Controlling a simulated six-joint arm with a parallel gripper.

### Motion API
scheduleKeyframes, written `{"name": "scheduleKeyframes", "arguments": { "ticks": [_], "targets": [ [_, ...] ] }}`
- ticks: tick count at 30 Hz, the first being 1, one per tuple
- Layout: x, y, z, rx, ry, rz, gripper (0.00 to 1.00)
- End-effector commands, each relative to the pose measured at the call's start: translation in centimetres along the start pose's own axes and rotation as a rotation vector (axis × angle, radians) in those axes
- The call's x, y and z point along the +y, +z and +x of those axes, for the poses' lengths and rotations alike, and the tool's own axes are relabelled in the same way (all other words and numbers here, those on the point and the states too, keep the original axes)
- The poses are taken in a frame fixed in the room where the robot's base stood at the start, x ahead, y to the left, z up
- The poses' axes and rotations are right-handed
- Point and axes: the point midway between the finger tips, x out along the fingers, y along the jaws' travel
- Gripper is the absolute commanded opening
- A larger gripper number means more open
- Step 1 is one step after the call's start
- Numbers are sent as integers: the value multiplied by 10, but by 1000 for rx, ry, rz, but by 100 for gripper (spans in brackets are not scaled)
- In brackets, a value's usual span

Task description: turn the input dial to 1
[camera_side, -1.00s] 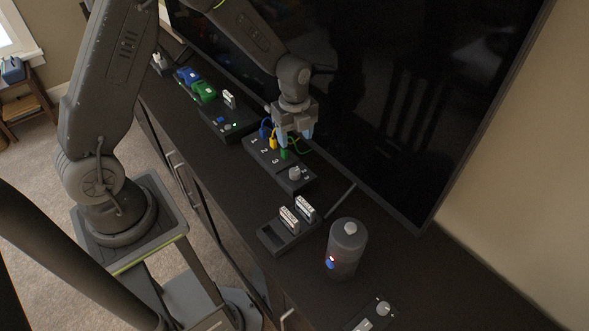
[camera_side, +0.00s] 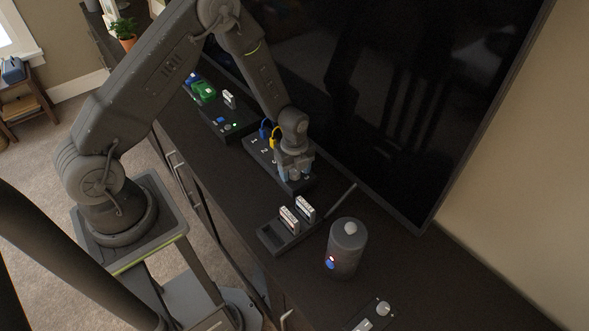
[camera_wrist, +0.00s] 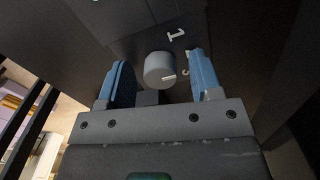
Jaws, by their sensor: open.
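The input dial (camera_wrist: 160,70) is a round grey knob with a white pointer mark on its lower right side, in the wrist view. A white "1" (camera_wrist: 176,35) is printed above and right of it, and a second label, partly covered, sits beside the right finger. My gripper (camera_wrist: 158,78) is open, with one blue finger on each side of the dial and visible gaps between. In the side view my gripper (camera_side: 296,172) is over the front end of the black switch box (camera_side: 264,158) and hides the dial. Blue and yellow plugs (camera_side: 270,138) stand in the box.
A black holder (camera_side: 268,237) with two white-labelled cartridges (camera_side: 297,212) lies in front of the box. The large screen (camera_side: 410,90) rises close behind. Bare cabinet top lies between these.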

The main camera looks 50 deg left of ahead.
Motion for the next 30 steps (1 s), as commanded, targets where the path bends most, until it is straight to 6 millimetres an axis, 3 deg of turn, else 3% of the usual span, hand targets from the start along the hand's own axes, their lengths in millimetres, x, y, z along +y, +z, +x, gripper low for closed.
{"name": "scheduleKeyframes", "arguments": {
  "ticks": [4,19,30],
  "targets": [
    [0,0,0,0,0,0,59],
    [0,0,0,0,0,0,11],
    [0,0,-1,1,0,-62,10]
  ]
}}
